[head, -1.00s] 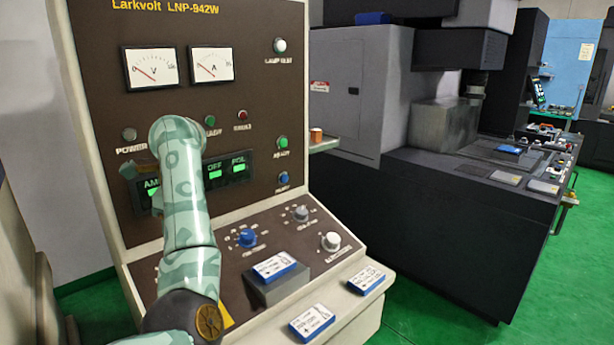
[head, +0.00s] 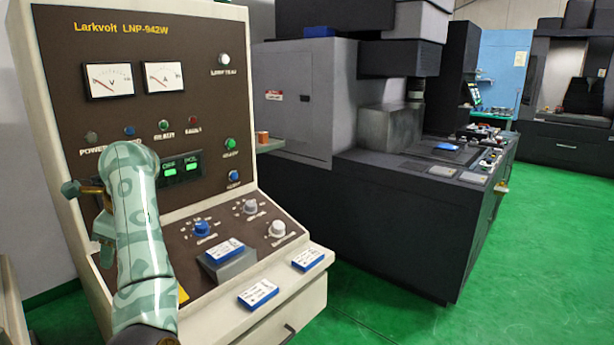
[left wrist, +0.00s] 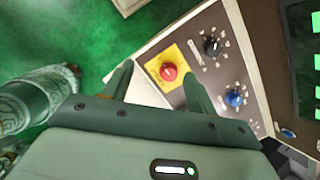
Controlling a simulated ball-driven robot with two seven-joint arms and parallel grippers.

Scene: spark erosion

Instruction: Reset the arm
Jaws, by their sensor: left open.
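My left arm stands in front of the console (head: 280,300), over the left part of its sloping panel, in the head view. My left gripper (head: 104,242) is mostly hidden behind my own arm there. In the left wrist view the gripper (left wrist: 157,82) is open, with nothing between its fingers. Beyond the fingers is a red mushroom button (left wrist: 168,71) on a yellow plate (left wrist: 158,67). A gap to the panel seems to remain, but its size is unclear. My right gripper is not in view.
The panel carries a blue knob (head: 202,229) and white knob (head: 278,229). Blue-and-white boxes lie on a grey block (head: 228,265) and the ledge, one being the front box (head: 258,293). A dark machine (head: 400,215) stands right. Green floor (head: 520,260) is free there.

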